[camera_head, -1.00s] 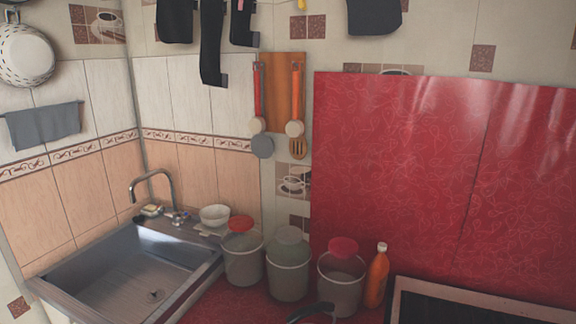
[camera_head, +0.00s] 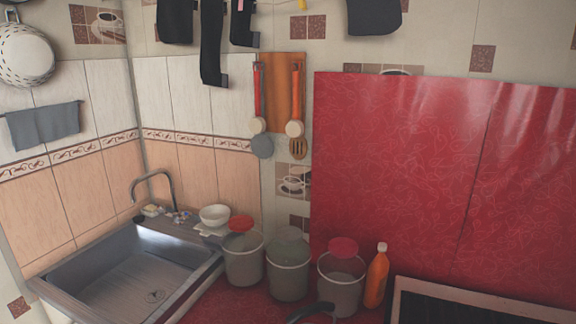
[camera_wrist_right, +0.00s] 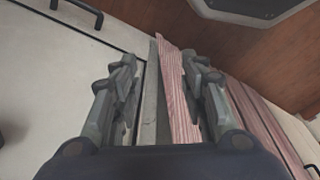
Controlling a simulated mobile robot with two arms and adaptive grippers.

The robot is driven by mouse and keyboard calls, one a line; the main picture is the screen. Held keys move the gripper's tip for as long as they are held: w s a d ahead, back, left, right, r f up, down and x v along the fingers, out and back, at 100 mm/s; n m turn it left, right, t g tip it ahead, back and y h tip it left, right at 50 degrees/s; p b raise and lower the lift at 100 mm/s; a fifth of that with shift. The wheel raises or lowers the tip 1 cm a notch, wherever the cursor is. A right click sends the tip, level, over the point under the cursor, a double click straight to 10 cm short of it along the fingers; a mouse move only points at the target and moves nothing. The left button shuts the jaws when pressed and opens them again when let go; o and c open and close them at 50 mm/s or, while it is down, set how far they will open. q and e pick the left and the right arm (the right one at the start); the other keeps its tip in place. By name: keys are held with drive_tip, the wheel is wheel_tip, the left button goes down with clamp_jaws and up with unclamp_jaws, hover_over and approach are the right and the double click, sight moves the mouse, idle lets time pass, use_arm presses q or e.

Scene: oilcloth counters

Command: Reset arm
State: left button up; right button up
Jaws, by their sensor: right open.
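My right gripper (camera_wrist_right: 163,88) shows in the right wrist view. Its two fingers are spread apart and nothing is held between them. Behind the fingers are a pale panel or cabinet front and reddish wood-grain strips (camera_wrist_right: 178,90). Neither gripper shows in the head view, and my left gripper is not seen at all.
In the head view, a metal sink (camera_head: 120,285) with a tap (camera_head: 155,185) is at left. Several lidded grey pots (camera_head: 288,270) and an orange bottle (camera_head: 376,277) stand on the red counter. A dark stovetop (camera_head: 450,308) is at lower right. Dark items (camera_head: 211,45) hang above.

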drive_tip(key=s+d+f+g, duration=0.1)
drive_tip(key=s+d+f, duration=0.1)
drive_tip(key=s+f, duration=0.9)
drive_tip(key=s, duration=0.3)
drive_tip(key=shift+s+d+f, duration=0.3)
drive_tip(key=shift+d+f, duration=0.05)
drive_tip(key=shift+c, duration=0.8)
drive_tip(key=shift+s, duration=0.1)
